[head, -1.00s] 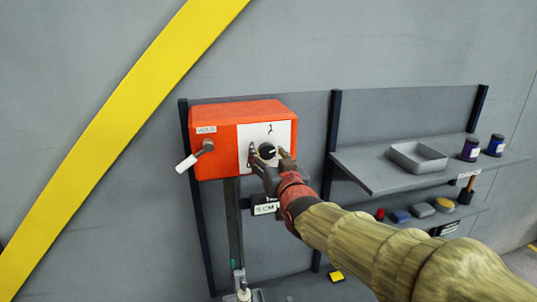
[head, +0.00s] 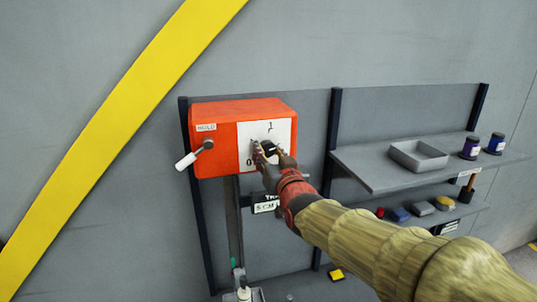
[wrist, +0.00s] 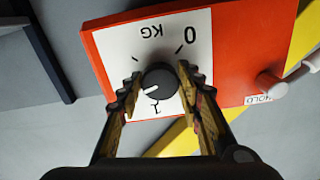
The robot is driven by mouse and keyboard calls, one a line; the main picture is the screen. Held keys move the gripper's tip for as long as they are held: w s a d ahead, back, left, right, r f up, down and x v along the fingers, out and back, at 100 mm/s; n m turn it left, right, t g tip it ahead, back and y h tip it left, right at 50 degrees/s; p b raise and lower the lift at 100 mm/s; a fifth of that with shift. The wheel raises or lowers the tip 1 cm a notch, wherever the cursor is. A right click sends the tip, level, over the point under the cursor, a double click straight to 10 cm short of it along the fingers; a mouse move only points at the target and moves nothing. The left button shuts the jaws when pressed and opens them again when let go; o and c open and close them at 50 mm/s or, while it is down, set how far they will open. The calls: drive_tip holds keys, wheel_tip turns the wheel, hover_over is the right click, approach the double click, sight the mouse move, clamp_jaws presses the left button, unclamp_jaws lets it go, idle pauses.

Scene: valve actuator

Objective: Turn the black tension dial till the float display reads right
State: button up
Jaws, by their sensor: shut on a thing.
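The black tension dial (wrist: 160,82) sits on a white plate (wrist: 187,22) marked 0, KG and 1, on the front of an orange box (head: 213,165). A pale pointer line on the dial points to the lower left in the wrist view, between the marks. My gripper (wrist: 160,76) has one finger on each side of the dial and is shut on it. In the head view my gripper (head: 267,152) hides part of the dial. A small display (head: 266,208) below the box is partly covered by my gripper and arm; its reading is too small to tell.
A white-handled lever (head: 188,160) labelled HOLD is on the box's left side. A grey shelf (head: 372,178) at right holds a tray (head: 418,157) and two jars. Small items stand on a lower shelf. The wall left of the box is free.

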drive_tip(key=shift+f+m+b, duration=0.25)
drive_tip(key=shift+m+b, duration=0.85)
drive_tip(key=shift+b, duration=1.7)
drive_tip(key=shift+m+b, duration=0.5)
drive_tip(key=shift+b, duration=0.35)
drive_tip(key=shift+r, duration=0.25)
drive_tip(key=o, duration=1.2)
drive_tip(key=shift+s, duration=0.1)
drive_tip(key=v, duration=1.1)
drive_tip(key=shift+s, duration=0.4)
